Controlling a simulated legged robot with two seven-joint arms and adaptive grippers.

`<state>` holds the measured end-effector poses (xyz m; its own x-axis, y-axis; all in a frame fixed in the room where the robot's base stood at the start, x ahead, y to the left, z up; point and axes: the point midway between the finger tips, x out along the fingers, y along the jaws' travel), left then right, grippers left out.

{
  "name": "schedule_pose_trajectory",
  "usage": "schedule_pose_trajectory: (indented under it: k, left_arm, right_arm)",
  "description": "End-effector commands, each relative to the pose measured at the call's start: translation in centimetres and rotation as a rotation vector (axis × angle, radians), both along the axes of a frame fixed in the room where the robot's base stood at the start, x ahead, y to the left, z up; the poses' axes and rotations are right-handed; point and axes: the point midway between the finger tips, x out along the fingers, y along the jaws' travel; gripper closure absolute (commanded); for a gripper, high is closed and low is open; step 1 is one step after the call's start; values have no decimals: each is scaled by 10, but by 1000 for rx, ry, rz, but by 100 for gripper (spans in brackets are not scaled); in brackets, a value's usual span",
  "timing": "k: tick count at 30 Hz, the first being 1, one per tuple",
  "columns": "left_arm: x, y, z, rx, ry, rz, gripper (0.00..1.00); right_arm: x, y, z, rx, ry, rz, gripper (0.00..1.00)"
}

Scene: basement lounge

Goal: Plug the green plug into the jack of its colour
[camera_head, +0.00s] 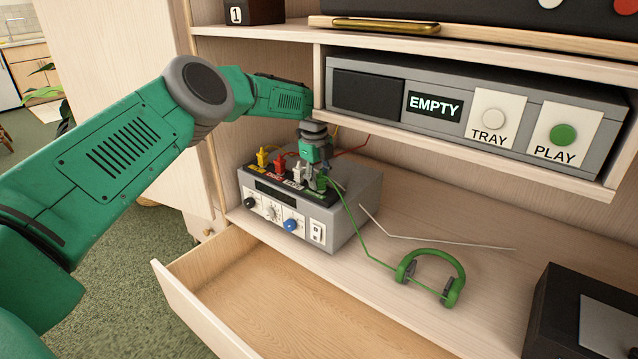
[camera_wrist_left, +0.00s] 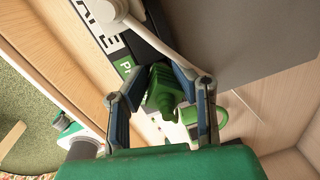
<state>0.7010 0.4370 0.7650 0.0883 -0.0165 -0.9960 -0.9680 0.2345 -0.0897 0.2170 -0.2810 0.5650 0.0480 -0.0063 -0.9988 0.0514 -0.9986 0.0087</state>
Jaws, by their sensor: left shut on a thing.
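The green plug (camera_head: 322,184) is at the right end of the top of a grey box (camera_head: 345,215). Its green cable runs to green headphones (camera_head: 459,283) on the shelf. My left gripper (camera_head: 317,178) points down over the box, with its fingers around the plug. In the left wrist view the green plug (camera_wrist_left: 162,88) sits between the fingers, by a green label (camera_wrist_left: 125,67) on the box top. The plug's tip and the jack are hidden, so I cannot tell whether it is in. My right gripper is not in view.
Yellow (camera_head: 262,156), red (camera_head: 279,163) and white (camera_head: 298,171) plugs stand in a row left of the gripper. A grey player (camera_head: 465,125) is on the shelf above. An open drawer (camera_head: 290,300) is below. A black box (camera_head: 560,310) stands at right.

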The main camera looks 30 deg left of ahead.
Motion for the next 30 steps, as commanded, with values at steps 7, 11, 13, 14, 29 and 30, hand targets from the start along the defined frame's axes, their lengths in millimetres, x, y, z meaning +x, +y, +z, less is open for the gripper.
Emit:
schedule_pose_trajectory:
  k: [7,11,13,14,29,30]
  left_arm:
    - [0,0,-1,1,1,-1,100]
    - [0,0,-1,1,1,-1,56]
    - [0,0,-1,1,1,-1,56]
    - [0,0,-1,1,1,-1,56]
    - [-4,0,47,2,-2,-1,56]
    - [-4,1,54,2,-1,-1,56]
  right_arm:
    - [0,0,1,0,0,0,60]
    - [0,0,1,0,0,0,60]
    - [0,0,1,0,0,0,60]
    - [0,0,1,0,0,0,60]
    - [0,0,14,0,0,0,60]
    - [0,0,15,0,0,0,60]
